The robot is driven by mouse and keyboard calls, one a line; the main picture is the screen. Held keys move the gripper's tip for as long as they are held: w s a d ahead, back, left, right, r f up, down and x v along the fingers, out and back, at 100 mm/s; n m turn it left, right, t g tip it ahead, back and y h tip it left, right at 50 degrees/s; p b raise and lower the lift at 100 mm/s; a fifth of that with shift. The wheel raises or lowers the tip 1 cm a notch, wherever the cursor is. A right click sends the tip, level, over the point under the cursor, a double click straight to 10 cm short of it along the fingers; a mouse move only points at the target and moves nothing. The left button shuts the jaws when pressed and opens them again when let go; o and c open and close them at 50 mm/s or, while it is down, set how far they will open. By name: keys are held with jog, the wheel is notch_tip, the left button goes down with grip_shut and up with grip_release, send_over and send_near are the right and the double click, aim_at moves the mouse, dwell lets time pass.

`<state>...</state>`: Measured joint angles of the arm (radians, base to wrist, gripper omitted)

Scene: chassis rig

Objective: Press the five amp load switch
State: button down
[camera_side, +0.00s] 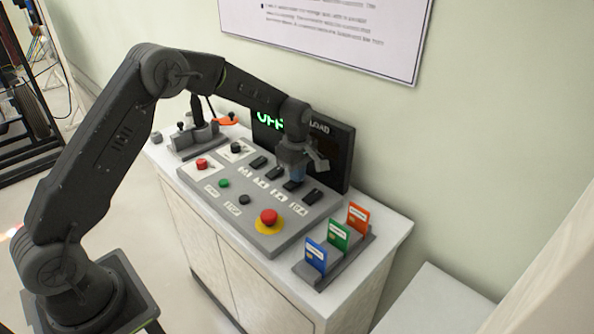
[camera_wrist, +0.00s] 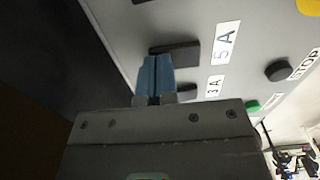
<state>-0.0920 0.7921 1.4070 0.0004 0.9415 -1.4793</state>
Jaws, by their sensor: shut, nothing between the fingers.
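The 5A load switch is a black rocker (camera_wrist: 178,52) beside a white "5A" label (camera_wrist: 227,43) in the wrist view. My gripper (camera_wrist: 155,62) has its blue fingers shut together with nothing between them. The fingertips overlap the left end of the 5A rocker in this view; I cannot tell whether they touch it. In the side view my gripper (camera_side: 297,178) points down over the row of black rockers on the grey panel (camera_side: 225,215) and partly hides one. The display (camera_side: 338,150) behind shows green "OFF" text and "LOAD", partly covered by my arm.
The 3A rocker (camera_wrist: 187,91) is close to my fingers. A red emergency button (camera_side: 269,216) on a yellow ring and a green button (camera_side: 224,183) are on the panel. Blue, green and orange cards (camera_side: 358,216) stand in a rack at right. The wall is close behind.

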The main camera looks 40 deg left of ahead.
jog(key=shift+f, duration=0.2)
jog(key=shift+s, duration=0.1)
jog(key=shift+s+r, duration=0.4)
jog(key=shift+s, duration=0.15)
dwell(0.3)
notch_tip(320, 180, up, 14)
jog(key=w, duration=0.2)
dwell(0.5)
